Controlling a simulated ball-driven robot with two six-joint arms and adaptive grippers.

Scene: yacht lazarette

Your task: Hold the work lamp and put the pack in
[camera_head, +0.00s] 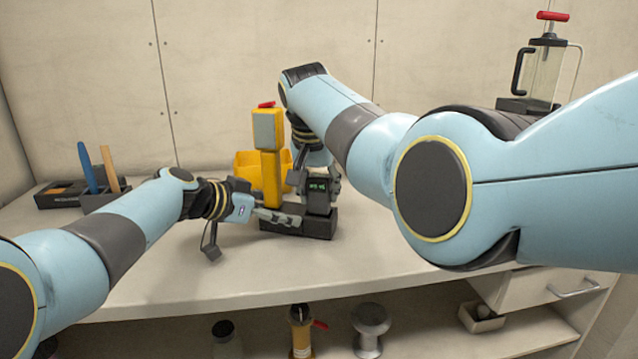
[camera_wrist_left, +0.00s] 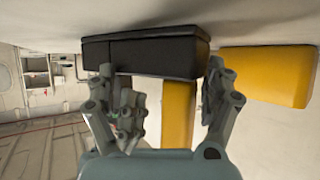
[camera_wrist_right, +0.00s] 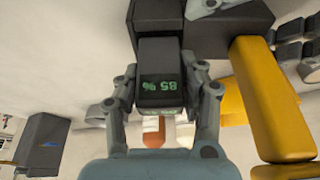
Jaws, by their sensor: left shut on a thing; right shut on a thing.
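The work lamp (camera_head: 270,180) stands upright on the bench, with a yellow stem, a yellow head with a red top, and a black base (camera_head: 310,226). My left gripper (camera_head: 277,216) is shut on the lamp low down, near the base. In the left wrist view the stem (camera_wrist_left: 178,112) and base (camera_wrist_left: 155,55) show at its fingers. My right gripper (camera_head: 319,186) is shut on the dark pack (camera_wrist_right: 158,75), which has a green "85 %" display. The pack is upright at the base's right part, its lower end against the base. How deep it sits is hidden.
A yellow bin (camera_head: 245,168) stands close behind the lamp. A caddy (camera_head: 100,197) with blue and orange handles is at the left. A clear canister with a red handle (camera_head: 547,75) is at the back right. The bench front is clear. Several items stand on the shelf below.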

